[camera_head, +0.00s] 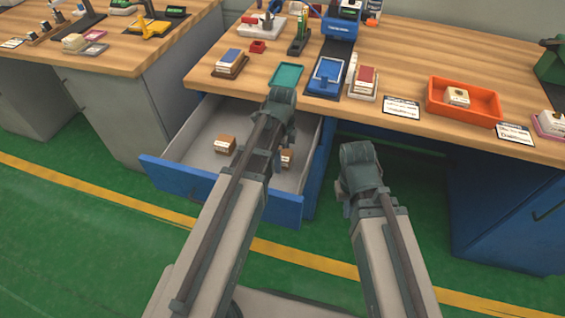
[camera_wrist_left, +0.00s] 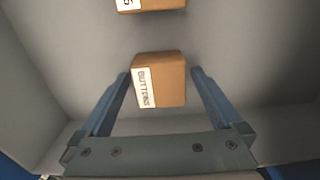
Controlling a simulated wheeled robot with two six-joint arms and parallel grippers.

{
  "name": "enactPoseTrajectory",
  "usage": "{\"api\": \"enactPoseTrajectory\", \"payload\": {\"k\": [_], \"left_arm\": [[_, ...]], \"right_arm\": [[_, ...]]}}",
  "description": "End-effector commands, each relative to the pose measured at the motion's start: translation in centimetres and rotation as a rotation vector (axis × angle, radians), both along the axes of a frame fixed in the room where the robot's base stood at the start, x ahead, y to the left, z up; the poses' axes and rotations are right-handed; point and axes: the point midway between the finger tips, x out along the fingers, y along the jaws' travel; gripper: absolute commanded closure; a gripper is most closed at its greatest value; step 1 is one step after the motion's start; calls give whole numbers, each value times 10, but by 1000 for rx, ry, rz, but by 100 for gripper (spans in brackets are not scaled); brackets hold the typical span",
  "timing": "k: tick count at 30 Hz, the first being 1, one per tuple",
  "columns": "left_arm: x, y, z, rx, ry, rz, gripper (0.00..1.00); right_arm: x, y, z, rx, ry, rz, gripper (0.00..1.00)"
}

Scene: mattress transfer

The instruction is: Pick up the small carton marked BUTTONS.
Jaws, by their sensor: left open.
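The small brown carton marked BUTTONS (camera_wrist_left: 160,80) sits on the grey floor of a drawer in the left wrist view, its white label on the left side. My left gripper (camera_wrist_left: 161,73) is open, with one finger on each side of the carton and visible gaps between. In the head view two brown cartons lie in the open drawer: one carton (camera_head: 226,144) is left of my left arm, the other (camera_head: 287,158) is partly hidden by that arm. Their labels are too small to read there. My left gripper is hidden behind my arm in that view.
Another brown carton (camera_wrist_left: 150,4) is at the top edge of the wrist view. The open drawer has a blue front (camera_head: 175,180) and grey walls. Above it, the wooden bench (camera_head: 420,60) carries a blue tray (camera_head: 327,75), an orange tray (camera_head: 470,115) and other small items.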

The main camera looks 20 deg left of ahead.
Motion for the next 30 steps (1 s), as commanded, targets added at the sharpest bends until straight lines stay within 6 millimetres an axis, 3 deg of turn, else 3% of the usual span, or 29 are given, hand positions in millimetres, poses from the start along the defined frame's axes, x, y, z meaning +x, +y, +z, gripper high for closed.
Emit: {"api": "enactPoseTrajectory", "payload": {"k": [5, 20, 30], "left_arm": [[0, 0, 1, 0, 0, 0, 4], [0, 0, 1, 0, 0, 0, 93], [0, 0, 5, 0, 0, 0, 93]], "right_arm": [[0, 0, 1, 0, 0, 0, 100], [0, 0, 1, 0, 0, 0, 100], [0, 0, 5, 0, 0, 0, 100]]}}
